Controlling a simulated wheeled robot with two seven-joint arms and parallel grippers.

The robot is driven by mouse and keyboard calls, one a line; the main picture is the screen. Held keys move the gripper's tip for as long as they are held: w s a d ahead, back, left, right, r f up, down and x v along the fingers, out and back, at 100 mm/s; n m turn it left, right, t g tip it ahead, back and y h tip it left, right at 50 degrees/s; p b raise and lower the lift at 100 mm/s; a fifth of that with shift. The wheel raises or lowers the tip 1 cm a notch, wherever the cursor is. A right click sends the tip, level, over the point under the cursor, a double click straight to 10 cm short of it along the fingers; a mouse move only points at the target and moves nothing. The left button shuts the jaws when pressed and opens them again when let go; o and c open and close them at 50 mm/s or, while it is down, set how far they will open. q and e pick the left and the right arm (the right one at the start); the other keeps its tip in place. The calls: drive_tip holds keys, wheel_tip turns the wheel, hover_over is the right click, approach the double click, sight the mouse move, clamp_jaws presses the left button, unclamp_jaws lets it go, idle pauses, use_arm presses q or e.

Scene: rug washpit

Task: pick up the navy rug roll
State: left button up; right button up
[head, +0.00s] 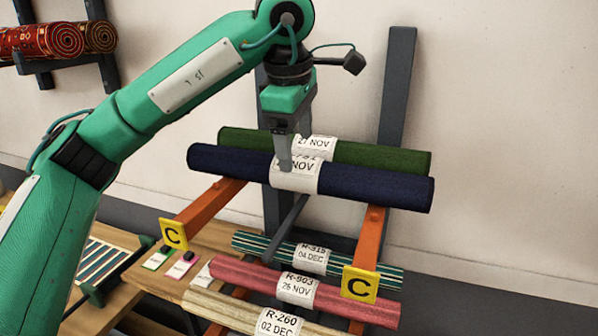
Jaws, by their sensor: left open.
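The navy rug roll (375,187) lies across the two orange arms of a rack, in front of a green rug roll (388,157). A white paper label (300,180) reading NOV wraps its middle. My left gripper (284,165) comes down from above with its fingers at the label, in front of or over the roll. It is open; the near finger hides part of the label, and whether it touches the roll I cannot tell. My right gripper is not in view.
Orange rack arms (369,240) carry yellow C signs (360,285). Below lie a striped roll (350,266), a pink roll (350,303) and a cream roll (225,309). Red patterned rolls (40,40) sit upper left. A wooden table (150,278) stands lower left.

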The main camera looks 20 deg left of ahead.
sight(296, 160)
use_arm(q)
drive_tip(key=shift+f+p, duration=0.3)
drive_tip(key=shift+f, duration=0.05)
drive_tip(key=p+x, duration=0.2)
drive_tip(key=x, duration=0.2)
drive_tip(key=shift+s+a, duration=0.1)
drive_tip(key=shift+a, duration=0.05)
drive_tip(key=shift+f, duration=0.35)
drive_tip(key=c, duration=1.4)
drive_tip(key=shift+r, duration=0.1)
drive_tip(key=shift+c, duration=0.2)
